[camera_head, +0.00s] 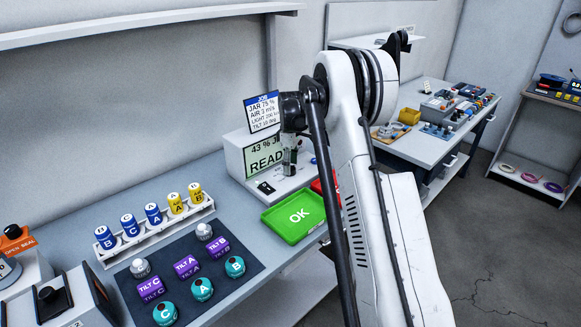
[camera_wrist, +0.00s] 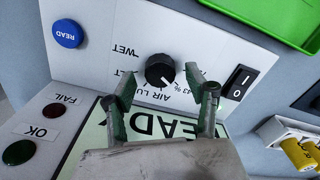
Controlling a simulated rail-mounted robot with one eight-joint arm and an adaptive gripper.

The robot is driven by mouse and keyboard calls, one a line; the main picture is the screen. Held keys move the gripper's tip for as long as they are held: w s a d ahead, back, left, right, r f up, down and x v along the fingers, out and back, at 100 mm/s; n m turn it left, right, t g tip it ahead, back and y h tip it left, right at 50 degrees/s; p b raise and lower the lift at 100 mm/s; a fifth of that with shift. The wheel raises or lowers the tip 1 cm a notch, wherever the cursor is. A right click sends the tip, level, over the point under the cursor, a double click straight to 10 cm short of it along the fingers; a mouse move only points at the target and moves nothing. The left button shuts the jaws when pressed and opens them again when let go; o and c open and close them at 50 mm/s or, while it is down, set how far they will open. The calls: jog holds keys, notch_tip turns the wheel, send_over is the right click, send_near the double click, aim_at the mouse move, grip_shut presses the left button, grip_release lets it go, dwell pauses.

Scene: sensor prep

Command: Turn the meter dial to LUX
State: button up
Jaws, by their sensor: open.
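The meter (camera_head: 235,155) is a white box with a lit screen (camera_head: 265,155) reading 43 % and READY, partly hidden by my arm. In the wrist view its black round dial (camera_wrist: 160,70) sits on the white panel (camera_wrist: 200,40), with upside-down labels around it. WET and AIR can be read; another beginning LU is partly cut off by a finger. A small light mark shows on the dial, but I cannot tell which label it points to. My gripper (camera_wrist: 166,88) is open, its fingers to either side of the dial and apart from it. It also shows in the head view (camera_head: 290,158).
A blue READ button (camera_wrist: 67,33) and a black rocker switch (camera_wrist: 240,80) flank the dial. A job card (camera_head: 262,112) stands above the meter. A green OK tray (camera_head: 275,228) lies in front. A bottle rack (camera_head: 155,238) and dark mat (camera_head: 235,287) hold several containers.

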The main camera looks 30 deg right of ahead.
jog(key=shift+f, duration=0.6)
jog(key=c, duration=1.1)
